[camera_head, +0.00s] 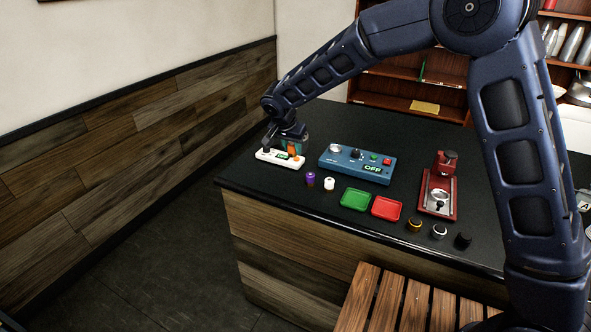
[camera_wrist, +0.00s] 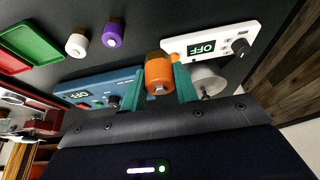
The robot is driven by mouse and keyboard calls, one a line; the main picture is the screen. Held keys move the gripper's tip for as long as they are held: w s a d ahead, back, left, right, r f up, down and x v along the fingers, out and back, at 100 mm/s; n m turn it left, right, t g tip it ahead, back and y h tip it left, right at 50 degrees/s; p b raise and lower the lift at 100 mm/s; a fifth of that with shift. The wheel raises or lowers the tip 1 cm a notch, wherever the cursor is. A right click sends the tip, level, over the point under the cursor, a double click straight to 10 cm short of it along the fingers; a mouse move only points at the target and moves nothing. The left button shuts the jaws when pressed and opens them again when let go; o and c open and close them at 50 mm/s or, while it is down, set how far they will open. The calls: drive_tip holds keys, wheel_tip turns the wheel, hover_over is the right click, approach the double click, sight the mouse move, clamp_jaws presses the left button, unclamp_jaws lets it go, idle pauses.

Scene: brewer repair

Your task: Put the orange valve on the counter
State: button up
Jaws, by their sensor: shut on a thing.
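The orange valve (camera_wrist: 158,72) sits between the two teal fingers of my gripper (camera_wrist: 160,84) in the wrist view. The gripper is shut on it. In the head view, the valve (camera_head: 292,150) shows as a small orange patch at my gripper (camera_head: 291,144), over the right part of a white device (camera_head: 268,155) at the counter's left end. The device (camera_wrist: 182,44) has a lit OFF display and a black knob. I cannot tell whether the valve touches the device. The dark counter (camera_head: 262,188) is under all of these.
A blue OFF panel (camera_head: 340,166) stands right of the white device. A purple valve (camera_head: 311,180), a white valve (camera_head: 329,184), a green tray (camera_head: 355,199) and a red tray (camera_head: 386,208) lie in front. A red machine (camera_head: 451,205) and several knobs (camera_head: 439,231) are farther right.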

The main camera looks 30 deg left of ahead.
wheel_tip(320, 180, down, 10)
drive_tip(key=shift+r, duration=0.1)
idle(0.4)
drive_tip(key=o, duration=1.1)
drive_tip(key=shift+f, duration=0.2)
drive_tip(key=shift+c, duration=0.2)
drive_tip(key=v, duration=1.2)
drive_tip(key=shift+r, duration=0.15)
